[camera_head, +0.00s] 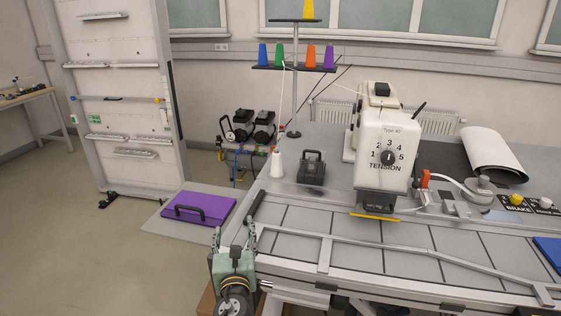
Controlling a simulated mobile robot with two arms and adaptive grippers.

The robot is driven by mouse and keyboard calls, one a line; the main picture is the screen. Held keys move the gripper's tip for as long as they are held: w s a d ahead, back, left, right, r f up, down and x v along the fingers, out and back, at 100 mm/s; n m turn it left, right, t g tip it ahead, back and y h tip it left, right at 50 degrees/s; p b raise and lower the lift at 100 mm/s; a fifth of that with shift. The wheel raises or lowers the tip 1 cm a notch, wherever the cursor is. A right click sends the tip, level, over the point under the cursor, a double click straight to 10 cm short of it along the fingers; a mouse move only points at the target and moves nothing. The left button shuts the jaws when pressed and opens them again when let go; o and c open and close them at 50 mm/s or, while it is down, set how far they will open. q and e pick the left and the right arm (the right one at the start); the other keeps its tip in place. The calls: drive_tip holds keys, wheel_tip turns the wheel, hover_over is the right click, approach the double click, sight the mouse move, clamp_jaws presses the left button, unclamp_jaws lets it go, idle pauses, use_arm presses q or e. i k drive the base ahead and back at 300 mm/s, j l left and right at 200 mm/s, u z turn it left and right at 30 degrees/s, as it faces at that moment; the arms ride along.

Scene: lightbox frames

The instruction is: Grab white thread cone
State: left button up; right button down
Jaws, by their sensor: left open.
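The white thread cone (277,165) stands upright on the grey table, near its back left edge, left of a small dark box with a handle. My left gripper (233,239) is at the lower left, by the table's front left corner. Its fingers point up and away from me, are spread apart and hold nothing. The gripper is nearer to me than the cone and clearly apart from it. My right gripper is not in view.
A dark handled box (312,170) stands right beside the cone. A thread stand (295,95) with coloured cones rises behind it. The white sewing machine (384,150) stands to the right. A purple case (198,207) lies left of the table.

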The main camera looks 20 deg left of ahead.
sight(276, 167)
drive_tip(key=i, duration=1.2)
